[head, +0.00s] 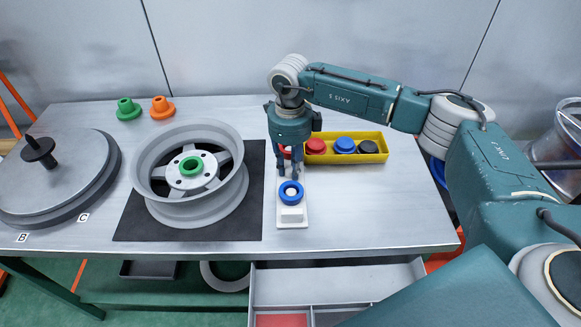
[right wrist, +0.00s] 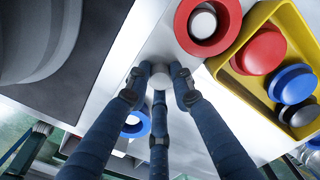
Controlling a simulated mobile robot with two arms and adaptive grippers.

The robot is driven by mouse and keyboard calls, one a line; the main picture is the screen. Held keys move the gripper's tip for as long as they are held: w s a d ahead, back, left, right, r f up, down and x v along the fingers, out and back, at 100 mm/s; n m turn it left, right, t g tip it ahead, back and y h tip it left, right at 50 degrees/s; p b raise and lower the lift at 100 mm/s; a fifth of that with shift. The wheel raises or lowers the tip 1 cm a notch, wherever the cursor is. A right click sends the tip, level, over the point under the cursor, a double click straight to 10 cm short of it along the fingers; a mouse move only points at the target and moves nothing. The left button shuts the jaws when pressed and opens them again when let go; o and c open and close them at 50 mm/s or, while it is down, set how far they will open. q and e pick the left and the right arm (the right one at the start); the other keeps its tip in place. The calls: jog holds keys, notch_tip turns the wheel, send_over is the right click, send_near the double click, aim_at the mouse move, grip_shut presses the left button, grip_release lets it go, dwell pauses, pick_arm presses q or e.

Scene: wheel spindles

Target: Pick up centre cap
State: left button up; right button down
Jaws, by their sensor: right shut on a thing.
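My right gripper (head: 290,173) points down over the white stand (head: 292,214), just behind the blue ring (head: 291,190). In the right wrist view its three fingers (right wrist: 159,80) are closed together on a small pale grey piece (right wrist: 160,69), which I take to be the centre cap. The fingertips hide most of it. I cannot tell whether it is clear of the stand. The silver wheel (head: 230,172) lies on a dark mat to the left, with a green ring (head: 191,166) at its hub. My left gripper is not in view.
A yellow tray (head: 350,159) holds red, blue and black caps right of the gripper. A red ring (right wrist: 180,22) lies beside the tray. A round plate (head: 75,180) with a black spindle lies left. The table's right front is clear.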

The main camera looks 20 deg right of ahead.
jog(key=shift+f, duration=0.15)
jog(key=c, duration=1.5)
grip_release()
